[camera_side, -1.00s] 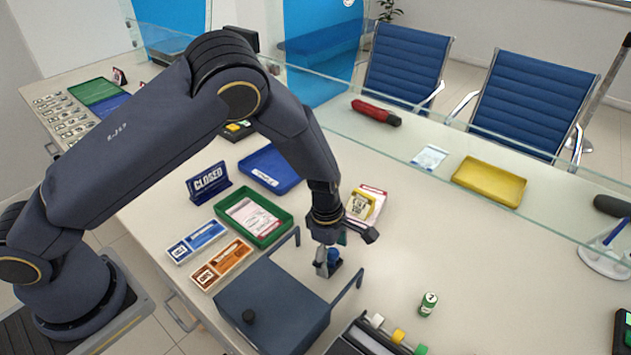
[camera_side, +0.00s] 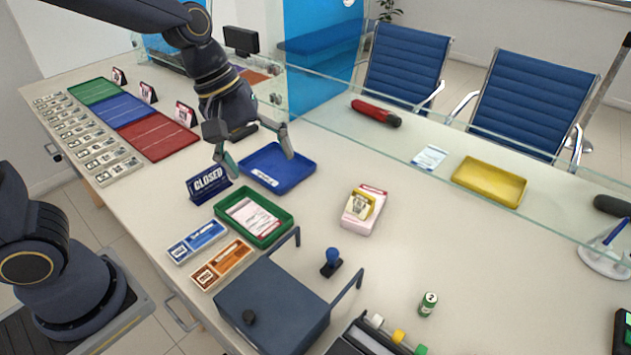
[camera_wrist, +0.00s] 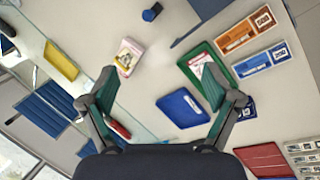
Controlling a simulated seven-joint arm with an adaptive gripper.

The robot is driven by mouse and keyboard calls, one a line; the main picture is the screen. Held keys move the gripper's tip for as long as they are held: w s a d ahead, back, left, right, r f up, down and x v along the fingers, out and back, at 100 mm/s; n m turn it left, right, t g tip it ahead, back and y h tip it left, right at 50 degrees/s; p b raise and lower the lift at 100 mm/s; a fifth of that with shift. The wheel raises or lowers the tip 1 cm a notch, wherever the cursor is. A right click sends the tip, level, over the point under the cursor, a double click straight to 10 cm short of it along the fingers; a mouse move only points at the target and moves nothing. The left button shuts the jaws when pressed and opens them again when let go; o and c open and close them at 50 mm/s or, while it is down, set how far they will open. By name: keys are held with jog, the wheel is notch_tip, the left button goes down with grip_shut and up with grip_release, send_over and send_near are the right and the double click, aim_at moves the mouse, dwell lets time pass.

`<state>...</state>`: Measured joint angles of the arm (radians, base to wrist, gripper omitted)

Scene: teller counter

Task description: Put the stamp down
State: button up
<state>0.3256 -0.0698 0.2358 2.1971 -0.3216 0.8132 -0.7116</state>
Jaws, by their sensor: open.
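The stamp (camera_side: 332,262) has a blue knob and a dark base. It stands upright on the counter, to the right of the dark grey box and clear of my gripper. It also shows in the wrist view (camera_wrist: 151,12) near the top edge. My gripper (camera_side: 258,164) is open and empty, raised above the counter around the blue tray (camera_side: 293,181) and the closed sign (camera_side: 208,184). Its spread fingers also show in the wrist view (camera_wrist: 161,88), with nothing between them.
A dark grey box (camera_side: 270,300) with raised arms stands beside the stamp. A green tray (camera_side: 284,234) holds a paper slip. A pink pad with a yellow block (camera_side: 361,204) lies behind the stamp. A small green cylinder (camera_side: 428,304) stands to the right. A glass screen runs along the back.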

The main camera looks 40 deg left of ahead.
jog(key=s+a+r+m+t+y, duration=0.3)
jog(key=s+a+r+m, duration=0.2)
jog(key=s+a+m, duration=0.3)
jog(key=s+m, duration=0.1)
jog(key=s, duration=0.2)
jog(key=shift+s+r, duration=0.15)
jog(key=shift+s, duration=0.05)
